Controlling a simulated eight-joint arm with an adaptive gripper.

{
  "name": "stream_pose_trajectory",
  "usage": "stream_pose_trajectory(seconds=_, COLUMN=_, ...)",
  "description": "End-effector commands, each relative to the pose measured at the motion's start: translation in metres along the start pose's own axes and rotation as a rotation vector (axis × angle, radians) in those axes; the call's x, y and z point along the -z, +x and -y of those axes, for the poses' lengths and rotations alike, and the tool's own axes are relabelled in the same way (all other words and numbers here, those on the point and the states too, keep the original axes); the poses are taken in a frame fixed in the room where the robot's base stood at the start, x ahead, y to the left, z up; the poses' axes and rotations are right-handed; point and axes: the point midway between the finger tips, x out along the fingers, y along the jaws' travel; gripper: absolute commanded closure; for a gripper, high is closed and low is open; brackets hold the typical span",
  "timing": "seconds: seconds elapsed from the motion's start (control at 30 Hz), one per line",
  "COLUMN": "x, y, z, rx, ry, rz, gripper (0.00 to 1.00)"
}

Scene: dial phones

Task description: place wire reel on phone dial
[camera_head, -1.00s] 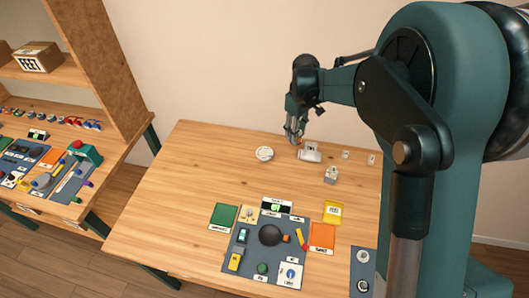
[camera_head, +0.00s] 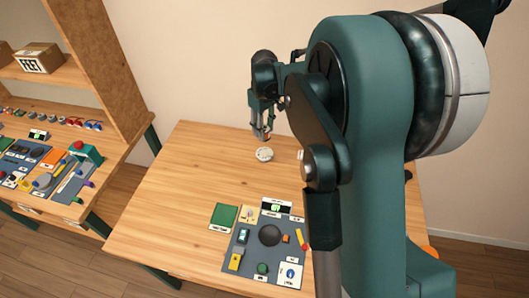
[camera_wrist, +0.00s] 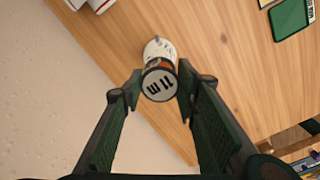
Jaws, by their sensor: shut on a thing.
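The wire reel (camera_wrist: 158,86) shows in the wrist view as a short cylinder with a white "11 m" end label and an orange-brown side. My gripper (camera_wrist: 159,78) is shut on it, one finger at each side. In the head view my gripper (camera_head: 262,138) is just above a round white disc, which looks like the phone dial (camera_head: 264,155), on the table. The disc also shows in the wrist view (camera_wrist: 158,48), partly hidden behind the reel. I cannot tell whether reel and disc touch.
The wooden table (camera_head: 190,190) has free room left of the disc. A white object (camera_head: 301,155) to the right is mostly hidden by my arm. A dark mat with small items (camera_head: 236,272) and a green pad (camera_head: 223,217) lie nearer the front. A wall stands behind.

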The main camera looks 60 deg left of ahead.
Motion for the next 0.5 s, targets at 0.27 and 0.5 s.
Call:
stream_pose_trajectory(seconds=0.27, x=0.000, y=0.025, z=0.000, rx=0.000, ry=0.000, rz=0.000, gripper=0.83)
stream_pose_trajectory(seconds=0.5, x=0.000, y=0.056, z=0.000, rx=0.000, ry=0.000, rz=0.000, gripper=0.83)
